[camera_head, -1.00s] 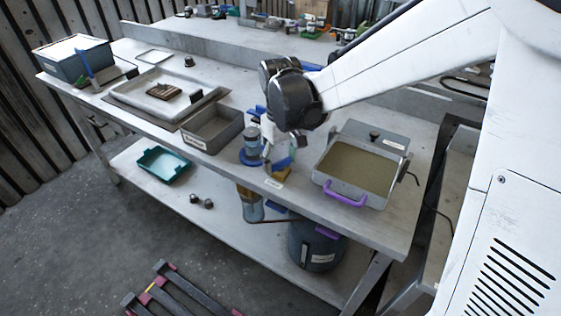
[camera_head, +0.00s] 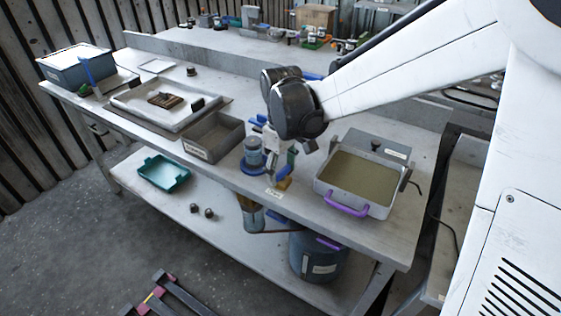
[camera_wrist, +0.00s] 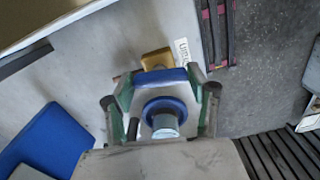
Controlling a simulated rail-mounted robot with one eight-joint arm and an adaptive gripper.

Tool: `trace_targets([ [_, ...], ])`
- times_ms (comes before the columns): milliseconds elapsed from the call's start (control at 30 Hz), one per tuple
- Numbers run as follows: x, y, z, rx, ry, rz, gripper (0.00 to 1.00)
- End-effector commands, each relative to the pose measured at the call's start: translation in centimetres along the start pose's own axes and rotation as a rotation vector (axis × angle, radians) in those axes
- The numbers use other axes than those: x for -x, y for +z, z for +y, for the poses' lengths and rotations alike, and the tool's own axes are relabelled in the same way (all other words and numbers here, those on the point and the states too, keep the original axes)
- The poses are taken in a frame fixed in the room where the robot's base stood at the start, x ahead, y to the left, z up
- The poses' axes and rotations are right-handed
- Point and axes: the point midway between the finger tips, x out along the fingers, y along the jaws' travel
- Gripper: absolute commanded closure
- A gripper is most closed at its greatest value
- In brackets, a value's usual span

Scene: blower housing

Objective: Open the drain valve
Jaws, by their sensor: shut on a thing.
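My gripper (camera_head: 277,160) is low over the front part of the workbench, between a blue-ringed cylinder (camera_head: 253,152) and a tray with a purple handle. In the wrist view my gripper (camera_wrist: 160,92) has a finger on each side of a blue bar (camera_wrist: 160,77) and appears shut on it as a handle. A blue ring around a grey cylinder end (camera_wrist: 165,124) shows between the fingers. A yellow block (camera_wrist: 157,59) and a small white label (camera_wrist: 183,52) lie just beyond the bar. The label is too small to read, and the valve body is largely hidden by my gripper.
The tray with the purple handle (camera_head: 346,210) stands close on the right. A grey open bin (camera_head: 212,137) stands on the left. A dark bucket (camera_head: 317,257) and a teal tray (camera_head: 163,173) are on the lower shelf. The bench front edge is near my gripper.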

Motion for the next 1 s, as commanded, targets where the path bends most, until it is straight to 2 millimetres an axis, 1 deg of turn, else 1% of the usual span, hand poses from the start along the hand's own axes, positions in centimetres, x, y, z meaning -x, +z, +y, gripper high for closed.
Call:
trace_targets([
  [33,0.0,0.0,0.0,0.000,0.000,0.000,0.46],
  [167,0.0,0.0,0.0,-0.001,0.000,0.000,0.28],
  [200,0.0,0.0,0.0,-0.001,0.000,0.000,0.27],
  [433,0.1,0.0,0.0,-0.001,0.000,0.000,0.27],
  [567,0.8,0.0,0.0,-0.001,0.000,0.000,0.27],
  [667,2.1,0.0,0.0,-0.001,0.000,0.000,0.27],
  [1000,8.6,0.0,0.0,-0.001,0.000,0.000,0.27],
])
